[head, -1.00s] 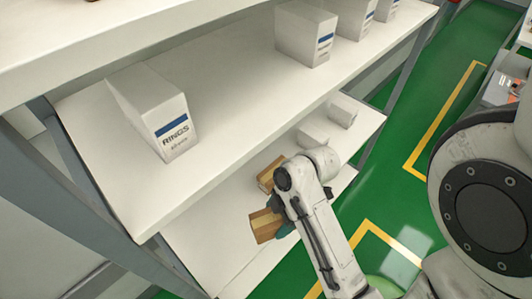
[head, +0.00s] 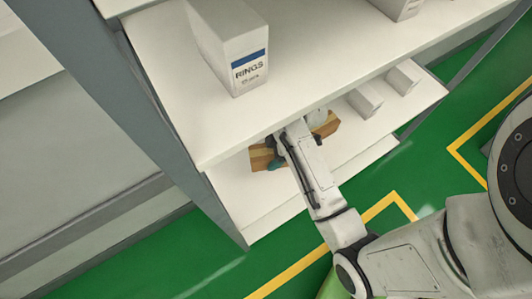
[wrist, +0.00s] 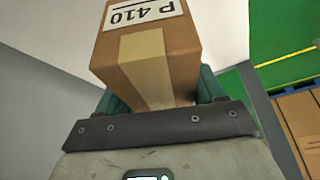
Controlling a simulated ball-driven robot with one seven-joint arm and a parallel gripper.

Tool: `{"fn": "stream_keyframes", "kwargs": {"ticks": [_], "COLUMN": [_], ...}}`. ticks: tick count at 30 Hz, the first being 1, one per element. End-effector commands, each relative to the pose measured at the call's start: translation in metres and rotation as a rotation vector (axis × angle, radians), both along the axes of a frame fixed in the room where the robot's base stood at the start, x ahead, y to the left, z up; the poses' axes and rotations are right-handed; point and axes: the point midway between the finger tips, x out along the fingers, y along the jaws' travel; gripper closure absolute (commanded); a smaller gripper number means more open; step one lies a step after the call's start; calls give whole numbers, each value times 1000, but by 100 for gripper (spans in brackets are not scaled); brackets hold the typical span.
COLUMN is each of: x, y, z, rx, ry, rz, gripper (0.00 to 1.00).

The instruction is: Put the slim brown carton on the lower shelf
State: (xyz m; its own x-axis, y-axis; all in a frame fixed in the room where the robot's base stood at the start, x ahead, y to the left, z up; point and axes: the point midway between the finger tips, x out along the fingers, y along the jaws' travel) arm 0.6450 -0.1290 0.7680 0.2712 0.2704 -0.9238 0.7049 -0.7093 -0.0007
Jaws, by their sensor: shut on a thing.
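My gripper (head: 277,163), with teal fingers, is shut on a brown carton (head: 262,158) at the lower shelf (head: 235,195). In the wrist view the carton (wrist: 150,60) sits between the fingers, with a pale tape strip and a white label reading P 410. In the head view my wrist hides part of it. More brown cardboard (head: 326,126) shows on the right of my wrist; I cannot tell whether it is the same carton. I cannot tell whether the held carton touches the shelf.
The upper shelf (head: 180,110) overhangs and carries a white RINGS box (head: 232,45). Two white boxes (head: 364,101) (head: 403,78) stand on the lower shelf to the right. A grey post (head: 150,110) bounds the left. Brown boxes (wrist: 300,115) on a blue pallet show in the wrist view.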

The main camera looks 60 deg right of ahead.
Motion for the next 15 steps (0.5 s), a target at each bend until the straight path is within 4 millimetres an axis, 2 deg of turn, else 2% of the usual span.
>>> {"fn": "stream_keyframes", "kwargs": {"ticks": [3, 10, 15], "x": [12, 24, 24], "y": [-2, -2, -2], "z": [-15, -29, -53], "rx": [0, -1, 1], "ry": [1, 1, 1], "rz": [-1, 0, -1], "gripper": [65, 65, 65]}}
